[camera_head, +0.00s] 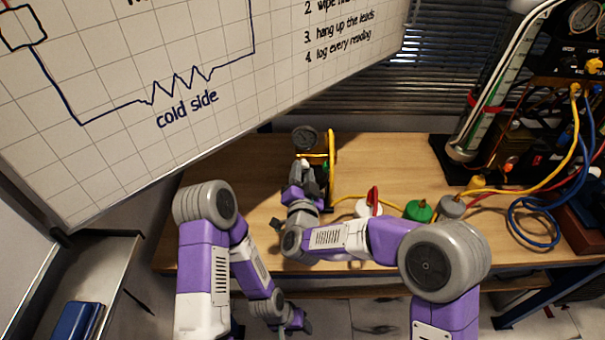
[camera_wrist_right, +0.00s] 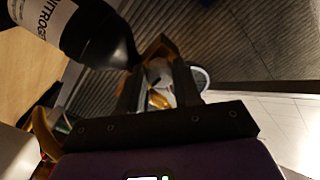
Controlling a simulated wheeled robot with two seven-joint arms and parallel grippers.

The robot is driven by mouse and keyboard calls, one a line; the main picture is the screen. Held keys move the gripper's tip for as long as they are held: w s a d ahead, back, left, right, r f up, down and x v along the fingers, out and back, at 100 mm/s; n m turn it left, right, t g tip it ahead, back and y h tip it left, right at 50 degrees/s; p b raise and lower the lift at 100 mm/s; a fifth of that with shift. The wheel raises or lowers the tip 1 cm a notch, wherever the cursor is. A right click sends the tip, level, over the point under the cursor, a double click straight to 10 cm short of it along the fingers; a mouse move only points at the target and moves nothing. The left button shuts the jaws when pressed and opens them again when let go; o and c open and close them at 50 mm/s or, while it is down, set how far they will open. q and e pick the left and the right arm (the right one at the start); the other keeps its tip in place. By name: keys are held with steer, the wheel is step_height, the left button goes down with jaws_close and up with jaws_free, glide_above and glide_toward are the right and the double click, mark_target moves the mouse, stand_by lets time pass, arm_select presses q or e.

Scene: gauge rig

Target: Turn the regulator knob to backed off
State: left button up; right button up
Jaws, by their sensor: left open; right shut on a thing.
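My right gripper (camera_head: 303,168) reaches over the bench to the small gauge rig, and its jaws are shut on the regulator knob, which they mostly hide. In the right wrist view the two dark fingers (camera_wrist_right: 158,92) stand on either side of a pale and brass-coloured part. A round dark gauge (camera_head: 304,138) stands just behind the gripper. A yellow tube frame (camera_head: 332,160) rises to its right. The knob's setting cannot be read. My left gripper (camera_head: 294,322) is open and empty, low in front of the bench.
A black bottle with a white label (camera_wrist_right: 45,18) is close to the right fingers. White (camera_head: 369,208), green (camera_head: 418,211) and grey (camera_head: 452,206) round pieces lie on the bench (camera_head: 390,160). A hose-covered panel stands at right. A whiteboard (camera_head: 150,90) overhangs the left.

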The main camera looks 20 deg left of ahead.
steer(key=shift+f, duration=0.1)
steer(key=o, duration=1)
steer(key=shift+o, duration=0.2)
steer(key=shift+s, duration=0.1)
steer(key=v, duration=0.7)
steer(key=shift+s, duration=0.25)
